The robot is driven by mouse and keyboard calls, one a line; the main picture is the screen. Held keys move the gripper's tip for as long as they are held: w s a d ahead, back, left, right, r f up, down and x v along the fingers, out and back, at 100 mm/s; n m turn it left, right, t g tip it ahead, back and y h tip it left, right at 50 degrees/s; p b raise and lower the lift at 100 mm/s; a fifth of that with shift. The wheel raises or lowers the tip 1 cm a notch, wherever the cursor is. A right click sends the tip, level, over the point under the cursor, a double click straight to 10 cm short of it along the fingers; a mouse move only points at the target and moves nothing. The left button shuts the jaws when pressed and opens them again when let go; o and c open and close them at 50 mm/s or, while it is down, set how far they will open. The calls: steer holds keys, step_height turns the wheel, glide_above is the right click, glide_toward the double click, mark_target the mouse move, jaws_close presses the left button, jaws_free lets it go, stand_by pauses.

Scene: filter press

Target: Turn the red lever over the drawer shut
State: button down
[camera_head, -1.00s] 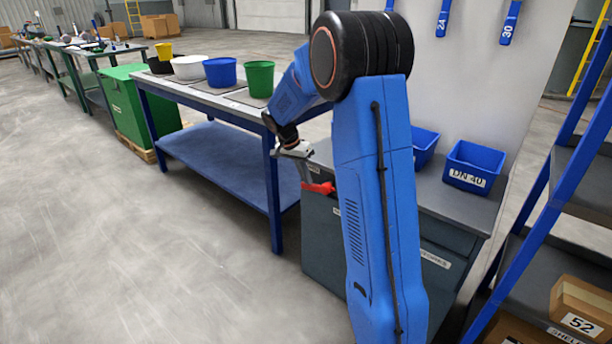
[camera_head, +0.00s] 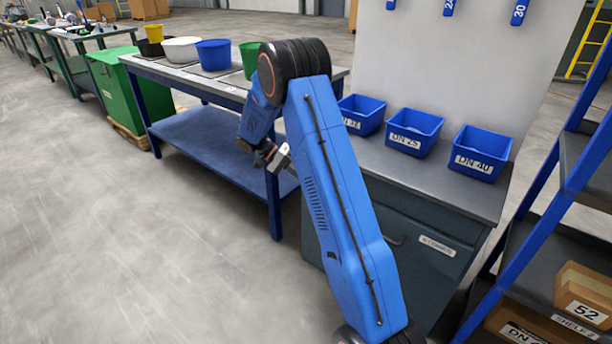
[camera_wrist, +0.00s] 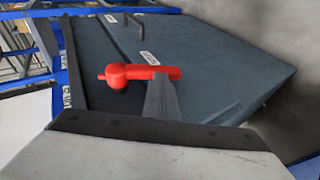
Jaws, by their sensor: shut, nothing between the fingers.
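The red lever (camera_wrist: 140,74) shows in the wrist view, lying across the picture with a rounded knob at its left end. It is at the blue-grey cabinet front (camera_wrist: 205,60). In the head view my arm hides it. My gripper (camera_wrist: 162,88) is shut and empty; its finger reaches up to the lever's right part and overlaps it. I cannot tell whether they touch. In the head view my gripper (camera_head: 281,160) is low at the left end of the cabinet (camera_head: 440,215). A drawer handle (camera_wrist: 131,18) and white labels show on the front.
Blue bins (camera_head: 413,132) stand on the cabinet top. A blue-legged bench (camera_head: 215,155) with coloured tubs is to the left. A blue-framed shelf (camera_head: 540,215) with boxes is close on the right. The floor at front left is clear.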

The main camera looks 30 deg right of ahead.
steer(key=shift+s+d+f, duration=0.2)
steer(key=shift+s+f, duration=0.35)
steer(key=shift+f, duration=0.15)
steer(key=shift+s+d+f, duration=0.2)
steer(key=shift+s+f, duration=0.3)
steer(key=shift+f, duration=0.15)
steer(key=w+a, duration=0.7)
steer(key=w, duration=0.4)
steer(key=shift+w+a+r, duration=0.15)
steer(key=shift+w+r, duration=0.2)
